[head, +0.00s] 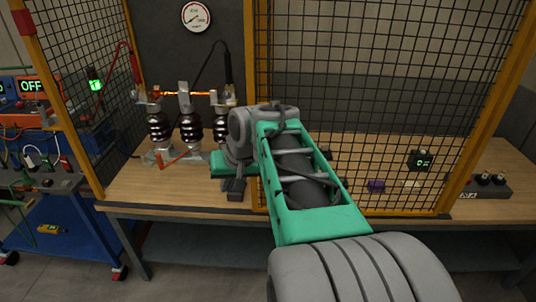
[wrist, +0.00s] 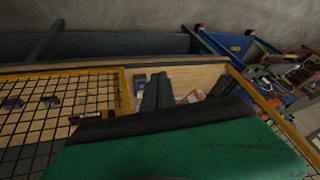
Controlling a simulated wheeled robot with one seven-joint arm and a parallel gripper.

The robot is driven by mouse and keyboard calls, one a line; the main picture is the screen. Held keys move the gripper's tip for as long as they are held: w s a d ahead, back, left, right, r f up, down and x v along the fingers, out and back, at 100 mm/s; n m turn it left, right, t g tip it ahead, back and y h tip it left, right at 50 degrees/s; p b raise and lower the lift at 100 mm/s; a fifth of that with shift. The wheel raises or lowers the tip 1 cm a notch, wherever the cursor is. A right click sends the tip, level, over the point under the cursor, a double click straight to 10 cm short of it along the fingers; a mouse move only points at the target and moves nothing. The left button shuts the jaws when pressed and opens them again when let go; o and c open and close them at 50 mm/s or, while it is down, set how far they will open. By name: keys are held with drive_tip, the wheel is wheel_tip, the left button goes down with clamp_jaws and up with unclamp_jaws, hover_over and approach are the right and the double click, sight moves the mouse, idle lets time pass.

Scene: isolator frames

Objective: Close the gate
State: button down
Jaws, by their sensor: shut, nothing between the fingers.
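The gate appears to be the yellow-framed black mesh panel (head: 400,90) across the right part of the bench front. Its left upright (head: 249,60) stands beside an open gap, through which the isolators (head: 188,128) show. The upright also shows in the wrist view (wrist: 124,92). My gripper (head: 235,190) is shut and empty in the gap, just left of the upright and low over the bench's front edge. In the wrist view my gripper (wrist: 157,92) lies beside the yellow upright; I cannot tell if they touch. My arm hides part of the panel.
Mesh also closes the left side (head: 85,70). A red lever (head: 175,160) lies before the isolators on the wooden bench (head: 135,190). A blue trolley (head: 70,235) with equipment stands at left. A gauge (head: 196,17) hangs behind. A socket block (head: 485,187) sits at right.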

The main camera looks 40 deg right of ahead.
drive_tip(key=s+d+r+m+t, duration=0.1)
drive_tip(key=d+m, duration=0.1)
drive_tip(key=d, duration=1)
drive_tip(key=s+d+r+m+t, duration=0.1)
drive_tip(key=d+r+m, duration=0.15)
drive_tip(key=d, duration=1.05)
drive_tip(key=w+a+f+p, duration=0.2)
drive_tip(key=w+f+p, duration=0.1)
drive_tip(key=w+f, duration=0.5)
drive_tip(key=shift+w+a+f+h, duration=0.2)
drive_tip(key=shift+w+a+h, duration=0.1)
drive_tip(key=shift+w, duration=0.25)
